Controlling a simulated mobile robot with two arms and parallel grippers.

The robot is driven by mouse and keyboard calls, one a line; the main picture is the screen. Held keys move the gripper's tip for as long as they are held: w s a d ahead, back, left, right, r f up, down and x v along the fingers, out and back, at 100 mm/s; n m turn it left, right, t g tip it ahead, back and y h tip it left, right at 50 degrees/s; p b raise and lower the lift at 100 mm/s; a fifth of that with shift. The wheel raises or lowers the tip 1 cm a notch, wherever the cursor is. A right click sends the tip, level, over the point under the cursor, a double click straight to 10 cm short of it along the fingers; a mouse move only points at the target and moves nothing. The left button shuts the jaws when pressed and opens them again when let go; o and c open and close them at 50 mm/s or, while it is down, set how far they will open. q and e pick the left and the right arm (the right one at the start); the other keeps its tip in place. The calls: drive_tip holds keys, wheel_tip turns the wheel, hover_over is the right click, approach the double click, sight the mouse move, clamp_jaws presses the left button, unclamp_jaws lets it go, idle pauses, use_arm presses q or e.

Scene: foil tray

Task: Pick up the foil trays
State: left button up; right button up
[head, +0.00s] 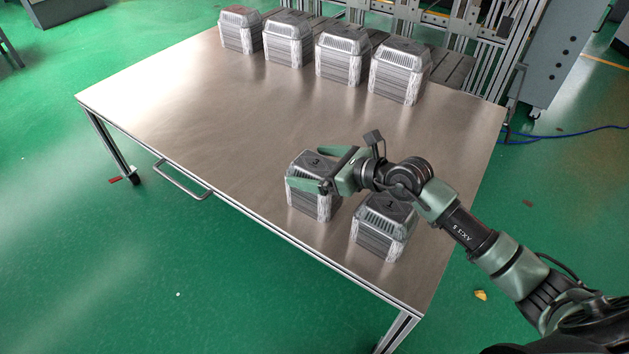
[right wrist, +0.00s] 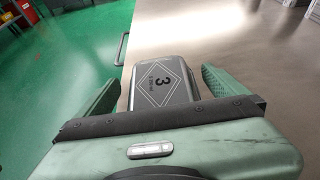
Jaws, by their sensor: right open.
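Several grey foil tray stacks stand on the metal table. Two are near the front edge: a left one (head: 313,205) and a right one (head: 384,232). My right gripper (head: 308,170) is open at the top of the left front stack, with its fingers on either side. In the right wrist view the top of this stack (right wrist: 162,88), marked with a 3 in a diamond, lies between the open green fingers (right wrist: 163,90). Whether the fingers touch it I cannot tell. My left gripper is not in view.
More stacks stand in a row along the back edge, including a far left one (head: 240,32) and a far right one (head: 398,75). The table (head: 210,110) is bare in the middle. A metal frame stands behind it, and a handle (head: 182,181) sticks out at the front.

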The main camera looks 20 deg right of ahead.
drive_tip(key=shift+x, duration=1.3)
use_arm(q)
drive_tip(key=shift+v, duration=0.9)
use_arm(e)
drive_tip(key=shift+r, duration=0.15)
drive_tip(key=c, duration=1.5)
